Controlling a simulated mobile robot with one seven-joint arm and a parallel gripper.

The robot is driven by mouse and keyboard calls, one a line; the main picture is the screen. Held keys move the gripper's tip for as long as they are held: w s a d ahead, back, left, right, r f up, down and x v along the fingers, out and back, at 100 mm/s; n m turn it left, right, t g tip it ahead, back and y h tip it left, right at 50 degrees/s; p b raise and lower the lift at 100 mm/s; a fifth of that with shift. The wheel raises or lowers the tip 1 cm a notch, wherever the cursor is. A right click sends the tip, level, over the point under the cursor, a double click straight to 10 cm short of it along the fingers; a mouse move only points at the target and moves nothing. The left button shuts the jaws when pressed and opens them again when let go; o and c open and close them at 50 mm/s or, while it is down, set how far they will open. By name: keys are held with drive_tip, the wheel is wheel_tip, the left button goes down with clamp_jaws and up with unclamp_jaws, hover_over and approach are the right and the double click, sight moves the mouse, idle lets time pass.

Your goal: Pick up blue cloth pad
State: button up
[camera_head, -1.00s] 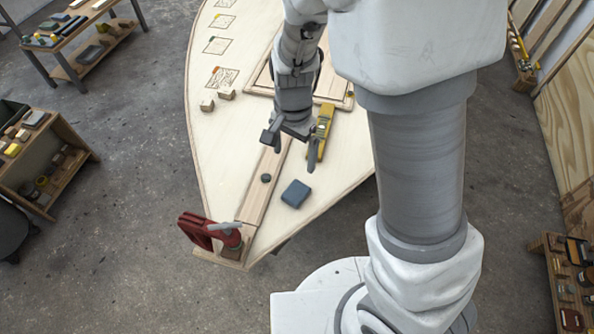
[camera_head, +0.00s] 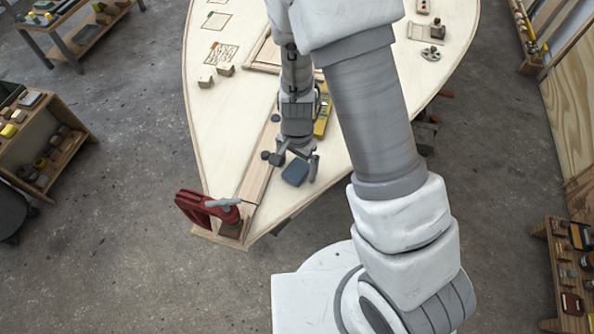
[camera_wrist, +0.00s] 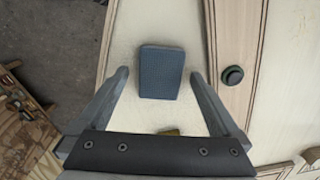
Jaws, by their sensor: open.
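The blue cloth pad (camera_head: 296,172) lies flat on the pale plywood hull (camera_head: 232,110), right of the wooden centre strip. In the wrist view the pad (camera_wrist: 161,72) is a dark blue rounded block ahead of the fingertips. My gripper (camera_head: 297,157) is open and empty, just above and behind the pad in the head view. In the wrist view my gripper (camera_wrist: 158,74) has one finger on each side of the pad's near end, with gaps on both sides. The height of the fingers over the hull is hard to tell.
A dark round knob (camera_wrist: 232,75) sits on the wooden strip (camera_head: 256,172) beside the pad. A yellow tool (camera_head: 323,112) lies behind my gripper. A red clamp (camera_head: 205,210) grips the hull's tip. Small wooden blocks (camera_head: 225,70) lie farther back. Bare hull surrounds the pad.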

sight(297, 169)
drive_tip(key=shift+f, duration=0.1)
drive_tip(key=shift+c, duration=0.2)
drive_tip(key=c, duration=1.3)
drive_tip(key=shift+r, duration=0.65)
wheel_tip(297, 169, up, 3)
drive_tip(key=shift+r+p, duration=0.1)
drive_tip(key=shift+p, duration=0.45)
drive_tip(key=s+d+r, duration=0.1)
drive_tip(key=d+r, duration=0.1)
drive_tip(key=d, duration=0.1)
drive_tip(key=s+d+r, duration=0.2)
drive_tip(key=d, duration=0.2)
drive_tip(key=s+d+r, duration=0.2)
drive_tip(key=d, duration=0.1)
drive_tip(key=shift+s+d+r, duration=0.2)
drive_tip(key=shift+r, duration=0.1)
